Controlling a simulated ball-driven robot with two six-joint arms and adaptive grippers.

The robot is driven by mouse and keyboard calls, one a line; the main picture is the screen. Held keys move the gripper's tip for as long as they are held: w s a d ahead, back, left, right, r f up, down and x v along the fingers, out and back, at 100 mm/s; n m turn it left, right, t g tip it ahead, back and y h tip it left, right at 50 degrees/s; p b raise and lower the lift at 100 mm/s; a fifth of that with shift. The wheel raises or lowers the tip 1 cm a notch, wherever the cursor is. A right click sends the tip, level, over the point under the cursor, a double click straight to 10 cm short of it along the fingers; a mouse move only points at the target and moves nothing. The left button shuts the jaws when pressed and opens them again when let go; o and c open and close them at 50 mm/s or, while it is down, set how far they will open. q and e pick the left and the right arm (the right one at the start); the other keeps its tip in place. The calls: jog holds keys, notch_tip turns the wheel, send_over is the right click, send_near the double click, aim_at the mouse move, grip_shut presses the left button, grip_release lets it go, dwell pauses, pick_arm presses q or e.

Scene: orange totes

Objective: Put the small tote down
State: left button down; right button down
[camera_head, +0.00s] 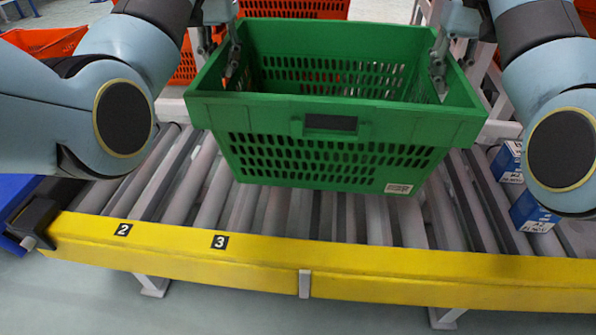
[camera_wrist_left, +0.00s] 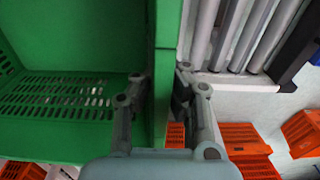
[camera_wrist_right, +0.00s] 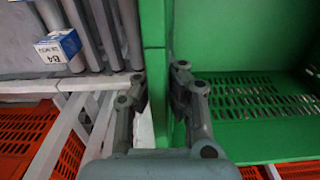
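The green small tote (camera_head: 330,112) is upright and empty, over the roller conveyor, with its slotted front wall and white label towards me. Whether its base touches the rollers, I cannot tell. My left gripper (camera_head: 233,60) has one finger inside and one outside the tote's left wall, pinching its rim. The left wrist view shows that grip (camera_wrist_left: 158,88) too. My right gripper (camera_head: 438,65) pinches the right wall the same way, also in the right wrist view (camera_wrist_right: 157,88).
The conveyor's yellow front rail (camera_head: 260,254) bears the numbers 2 and 3. Blue-and-white boxes (camera_head: 533,212) lie on the rollers at right, under my right arm. Orange totes (camera_head: 290,8) stand behind the conveyor. Bare rollers (camera_head: 205,190) show left of the tote.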

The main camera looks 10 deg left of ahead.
dwell(0.3)
